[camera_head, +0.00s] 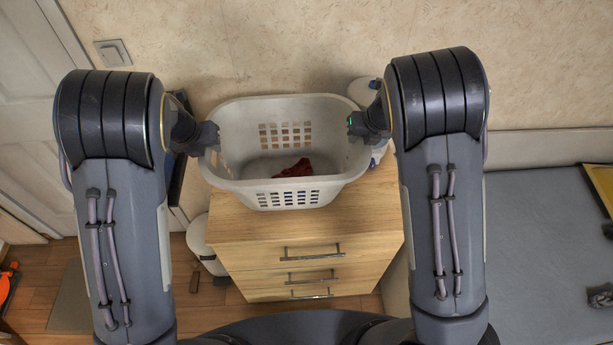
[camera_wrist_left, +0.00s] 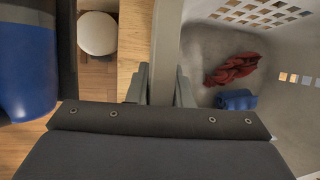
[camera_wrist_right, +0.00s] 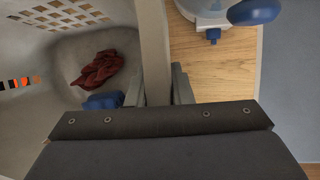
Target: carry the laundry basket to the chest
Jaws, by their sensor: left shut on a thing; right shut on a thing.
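The laundry basket (camera_head: 290,188) is pale grey with slotted sides and is upright over the top of the wooden chest (camera_head: 235,222). I cannot tell whether its base touches the chest top. A red cloth (camera_head: 294,168) lies inside it, and a blue cloth (camera_wrist_left: 236,99) shows beside the red one in the left wrist view. My left gripper (camera_head: 212,137) is shut on the basket's left rim (camera_wrist_left: 166,50). My right gripper (camera_head: 354,125) is shut on its right rim (camera_wrist_right: 152,50). The chest has drawers with dark handles facing me.
A white container with blue parts (camera_head: 364,92) stands at the back right of the chest top, close to the basket. A white round bin (camera_head: 200,240) stands on the floor left of the chest. A grey surface (camera_head: 545,240) lies to the right. A white door (camera_head: 35,110) is at far left.

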